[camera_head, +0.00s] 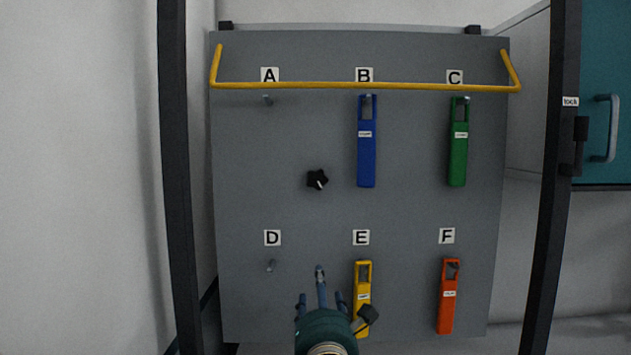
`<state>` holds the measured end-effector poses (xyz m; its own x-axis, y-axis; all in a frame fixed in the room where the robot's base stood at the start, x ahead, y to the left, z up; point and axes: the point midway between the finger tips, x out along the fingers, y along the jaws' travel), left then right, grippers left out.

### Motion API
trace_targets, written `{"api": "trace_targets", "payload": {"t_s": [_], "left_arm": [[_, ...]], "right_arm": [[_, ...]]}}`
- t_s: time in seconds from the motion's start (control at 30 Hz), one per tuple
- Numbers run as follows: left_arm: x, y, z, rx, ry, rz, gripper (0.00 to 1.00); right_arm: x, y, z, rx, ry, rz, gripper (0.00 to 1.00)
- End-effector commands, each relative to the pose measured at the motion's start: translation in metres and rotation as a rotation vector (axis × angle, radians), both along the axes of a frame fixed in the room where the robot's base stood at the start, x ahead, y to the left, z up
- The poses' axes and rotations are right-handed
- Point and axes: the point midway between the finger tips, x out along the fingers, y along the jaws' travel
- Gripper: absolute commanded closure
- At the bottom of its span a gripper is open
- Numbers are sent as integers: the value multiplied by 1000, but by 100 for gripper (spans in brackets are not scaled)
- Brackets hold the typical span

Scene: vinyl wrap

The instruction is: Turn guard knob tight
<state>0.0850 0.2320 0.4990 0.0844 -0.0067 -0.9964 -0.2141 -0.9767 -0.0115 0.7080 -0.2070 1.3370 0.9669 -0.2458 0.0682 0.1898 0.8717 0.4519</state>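The black star-shaped knob (317,179) with a white mark sits on the grey board, left of the blue tag. The yellow guard bar (365,86) runs across the upper board, its ends bent upward. One gripper (321,296) enters from the bottom centre, probably my right one, with its fingers spread and nothing visible between them. It is below the knob and apart from it. My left gripper is not in view.
The grey board (415,215) has labels A to F. Blue (366,150), green (458,150), yellow (362,290) and orange (446,305) tags hang on it. Pegs A (267,100) and D (271,265) are bare. Dark posts (177,150) flank the board.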

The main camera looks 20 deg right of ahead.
Motion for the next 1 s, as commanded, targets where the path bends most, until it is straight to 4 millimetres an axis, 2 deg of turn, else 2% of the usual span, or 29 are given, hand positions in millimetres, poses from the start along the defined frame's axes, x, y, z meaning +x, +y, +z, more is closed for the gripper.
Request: {"api": "trace_targets", "payload": {"t_s": [0.03, 0.1, 0.2, 0.23, 0.37, 0.47, 0.8, 1.0], "left_arm": [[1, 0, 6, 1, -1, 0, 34], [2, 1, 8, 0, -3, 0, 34], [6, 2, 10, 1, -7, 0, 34], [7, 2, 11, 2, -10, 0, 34], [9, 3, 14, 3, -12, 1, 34], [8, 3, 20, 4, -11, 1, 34], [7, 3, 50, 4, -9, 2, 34], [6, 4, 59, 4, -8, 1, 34]], "right_arm": [[-1, 2, 54, -132, -61, -20, 44], [-6, 4, 103, -289, -116, -56, 44], [-14, 6, 148, -442, -164, -106, 44], [-16, 7, 156, -471, -174, -117, 44], [-16, 7, 174, -529, -189, -141, 44], [-7, 4, 180, -533, -188, -142, 44], [49, -12, 205, -528, -186, -139, 44], [71, -18, 212, -528, -187, -139, 44]]}}
